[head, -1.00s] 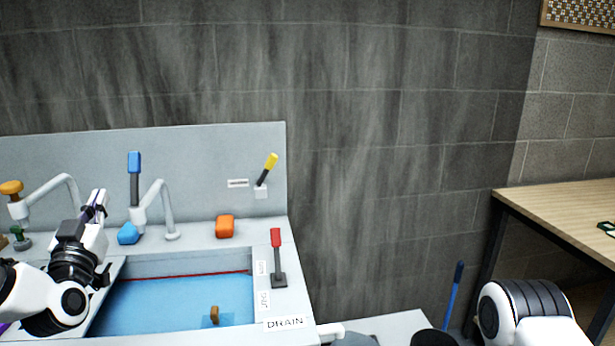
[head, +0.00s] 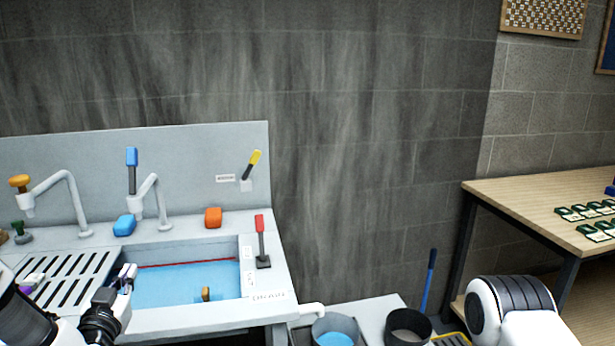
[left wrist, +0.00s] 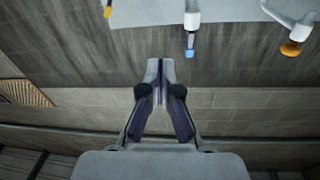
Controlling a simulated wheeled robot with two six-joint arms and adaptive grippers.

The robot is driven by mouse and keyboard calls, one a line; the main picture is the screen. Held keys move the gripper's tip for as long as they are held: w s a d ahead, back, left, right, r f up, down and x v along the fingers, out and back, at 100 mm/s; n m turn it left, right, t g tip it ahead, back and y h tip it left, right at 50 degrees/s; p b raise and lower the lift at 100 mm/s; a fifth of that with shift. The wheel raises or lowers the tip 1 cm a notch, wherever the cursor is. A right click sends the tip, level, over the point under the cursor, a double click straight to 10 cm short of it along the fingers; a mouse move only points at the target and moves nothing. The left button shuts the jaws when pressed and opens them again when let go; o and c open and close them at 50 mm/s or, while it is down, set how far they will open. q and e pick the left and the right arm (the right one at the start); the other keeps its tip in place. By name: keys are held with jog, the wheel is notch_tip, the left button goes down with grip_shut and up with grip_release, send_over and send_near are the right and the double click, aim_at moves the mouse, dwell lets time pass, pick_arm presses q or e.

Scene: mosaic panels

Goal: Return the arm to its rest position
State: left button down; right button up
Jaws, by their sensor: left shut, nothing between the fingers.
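My left arm reaches in at the lower left of the head view. Its gripper (head: 126,278) is shut and empty, above the sink's front left part, between the slatted drainboard (head: 65,280) and the blue-water basin (head: 180,283). In the left wrist view the gripper (left wrist: 160,88) has its fingers together with nothing between them. Behind it in that upside-down view are the wall and the taps. A white and black part of my right arm (head: 512,310) shows at the lower right; its gripper is not in view.
The sink carries a blue-handled tap (head: 132,172), an orange-knobbed tap (head: 20,184), a red lever (head: 260,228), a yellow lever (head: 252,165), an orange block (head: 213,217) and a blue block (head: 124,225). Buckets (head: 408,329) stand right of it. A wooden table (head: 520,195) is further right.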

pick_arm(q)
jog(key=s+d+f+m+g+h, duration=0.1)
jog(key=s+d+f+g, duration=0.3)
jog(key=f, duration=0.6)
jog(key=s+d+f+g+h, duration=0.1)
jog(key=s+d+f+g, duration=0.1)
jog(key=s+f, duration=0.5)
jog(key=s+d+f+m+g+h, duration=0.1)
jog(key=s+d+f+g, duration=0.2)
jog(key=f, duration=0.9)
jog(key=s+d+f+n+g, duration=0.1)
jog(key=s+f+g, duration=0.3)
jog(key=s, duration=0.7)
jog(key=s+d+f+n+g, duration=0.1)
jog(key=s+f+g, duration=0.3)
jog(key=s, duration=0.7)
jog(key=shift+s+d+n+g+y, duration=0.2)
jog(key=shift+n+g+y, duration=0.2)
jog(key=shift+g, duration=0.3)
